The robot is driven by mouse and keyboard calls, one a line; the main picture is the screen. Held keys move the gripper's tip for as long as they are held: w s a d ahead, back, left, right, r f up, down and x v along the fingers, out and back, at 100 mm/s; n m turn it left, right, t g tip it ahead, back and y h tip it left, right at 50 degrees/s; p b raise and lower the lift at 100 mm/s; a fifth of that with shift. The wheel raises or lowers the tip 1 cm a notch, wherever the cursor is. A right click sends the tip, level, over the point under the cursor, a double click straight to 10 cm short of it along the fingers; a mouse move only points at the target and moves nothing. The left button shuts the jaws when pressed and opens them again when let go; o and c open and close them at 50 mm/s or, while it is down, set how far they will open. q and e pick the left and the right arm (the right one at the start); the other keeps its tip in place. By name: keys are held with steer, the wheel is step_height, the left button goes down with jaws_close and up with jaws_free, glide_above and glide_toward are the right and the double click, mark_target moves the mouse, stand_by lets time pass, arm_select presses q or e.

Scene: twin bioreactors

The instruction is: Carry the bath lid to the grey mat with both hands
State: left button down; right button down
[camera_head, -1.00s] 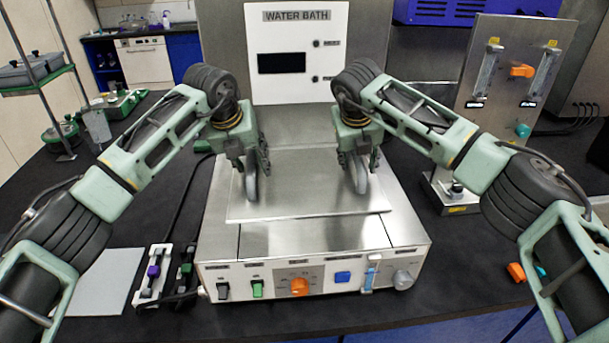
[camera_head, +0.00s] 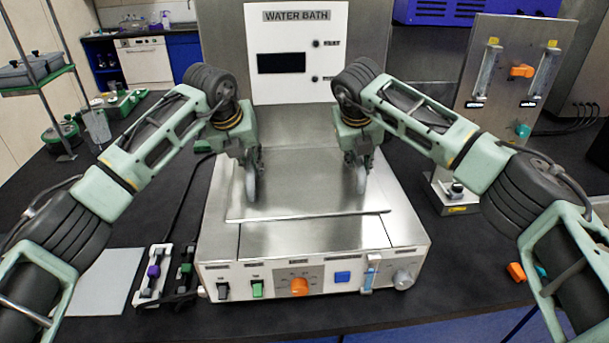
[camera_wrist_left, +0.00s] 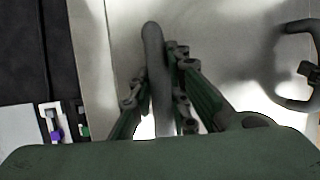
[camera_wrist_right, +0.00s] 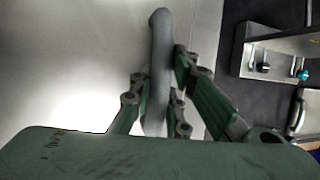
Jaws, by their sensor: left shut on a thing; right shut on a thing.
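The bath lid (camera_head: 305,200) is a flat shiny metal plate with two grey loop handles. It lies level on top of the water bath (camera_head: 315,245), with no clear gap seen. My left gripper (camera_head: 250,172) is shut on the left handle, which stands between its fingers in the left wrist view (camera_wrist_left: 154,65). My right gripper (camera_head: 360,165) is shut on the right handle, seen between its fingers in the right wrist view (camera_wrist_right: 158,65). The grey mat (camera_head: 106,282) lies flat and bare on the bench at the lower left.
A rack with a purple clip (camera_head: 153,272) and a dark holder (camera_head: 184,272) stand between mat and bath. A black cable runs behind them. The tall water bath panel (camera_head: 292,55) rises behind the lid. A flowmeter stand (camera_head: 510,90) is at the right.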

arm_select(q)
steer(key=shift+w+r, duration=0.1)
steer(key=shift+r, duration=0.05)
arm_select(e)
steer(key=shift+w+r, duration=0.1)
steer(key=shift+r, duration=0.05)
